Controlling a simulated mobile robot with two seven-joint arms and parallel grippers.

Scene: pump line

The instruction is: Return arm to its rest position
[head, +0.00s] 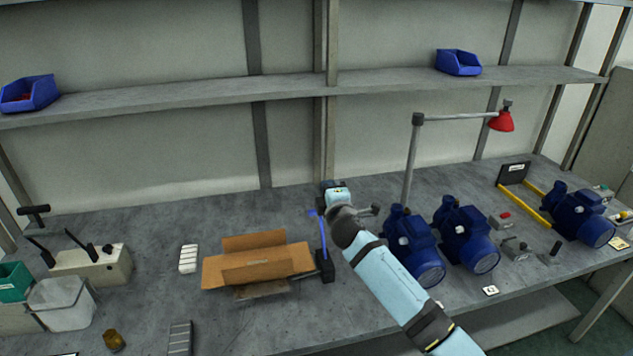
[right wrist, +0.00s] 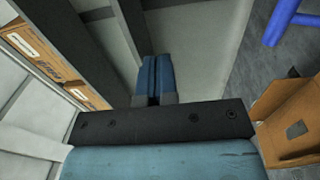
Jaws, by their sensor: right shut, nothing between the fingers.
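My right arm (head: 390,285) comes in from the lower right of the head view and reaches over the bench. Its wrist end is beside the open cardboard box (head: 255,262), up and to the right of it. The right gripper (right wrist: 152,75) shows in the right wrist view with its two blue fingers together and nothing between them. The fingers are hidden behind the wrist in the head view. The cardboard box also shows at the right edge of the wrist view (right wrist: 290,118). My left gripper is not in view.
Several blue pumps (head: 466,232) stand right of my right arm. A lamp with a red shade (head: 502,121) rises behind them. A black-based stand with a blue post (head: 325,267) is close beside the box and the arm. A grey tub (head: 62,303) stands at the left.

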